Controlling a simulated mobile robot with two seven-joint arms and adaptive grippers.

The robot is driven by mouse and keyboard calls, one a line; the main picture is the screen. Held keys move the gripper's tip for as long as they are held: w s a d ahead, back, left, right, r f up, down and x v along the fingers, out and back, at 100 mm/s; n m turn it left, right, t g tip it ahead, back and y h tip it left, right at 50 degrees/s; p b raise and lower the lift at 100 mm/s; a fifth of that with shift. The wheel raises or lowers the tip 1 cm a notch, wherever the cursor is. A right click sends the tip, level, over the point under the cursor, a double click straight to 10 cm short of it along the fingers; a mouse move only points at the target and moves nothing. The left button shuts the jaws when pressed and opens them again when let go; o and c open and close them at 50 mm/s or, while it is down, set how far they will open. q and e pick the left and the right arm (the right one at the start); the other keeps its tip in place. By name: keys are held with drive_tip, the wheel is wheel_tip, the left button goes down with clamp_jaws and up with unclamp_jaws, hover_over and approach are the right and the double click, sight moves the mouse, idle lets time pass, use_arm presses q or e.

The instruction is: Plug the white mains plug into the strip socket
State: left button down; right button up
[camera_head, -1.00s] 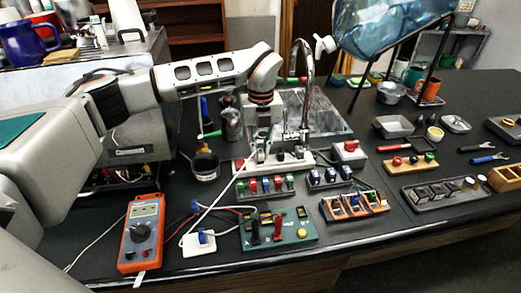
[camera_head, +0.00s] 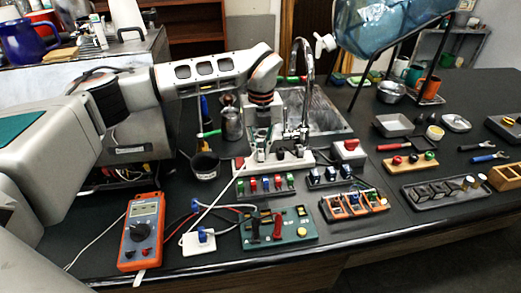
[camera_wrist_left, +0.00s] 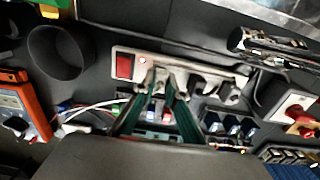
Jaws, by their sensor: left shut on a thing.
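The white strip socket (camera_head: 250,168) lies on the black bench beyond the small coloured blocks. It has a red switch at its left end and dark plugs in its right part. It also shows in the left wrist view (camera_wrist_left: 205,71). My left gripper (camera_head: 261,156) points down over the strip's left-middle part. Its green fingers (camera_wrist_left: 168,95) are shut on the white mains plug, which is mostly hidden between the fingertips. I cannot tell whether the plug's pins are in a socket opening. My right gripper is not in view.
A black cup (camera_head: 205,167) and a metal jug (camera_head: 232,123) stand left of the gripper. A red-button box (camera_head: 348,151) sits to the right. A multimeter (camera_head: 142,232), a white cabled box (camera_head: 198,242) and a green board (camera_head: 280,230) lie nearer. The tap and sink (camera_head: 325,120) are behind.

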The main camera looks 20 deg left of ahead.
use_arm(q)
drive_tip(key=c, duration=2)
unclamp_jaws()
drive_tip(key=shift+o, duration=0.2)
drive_tip(key=shift+r, duration=0.1)
wheel_tip(320, 180, up, 12)
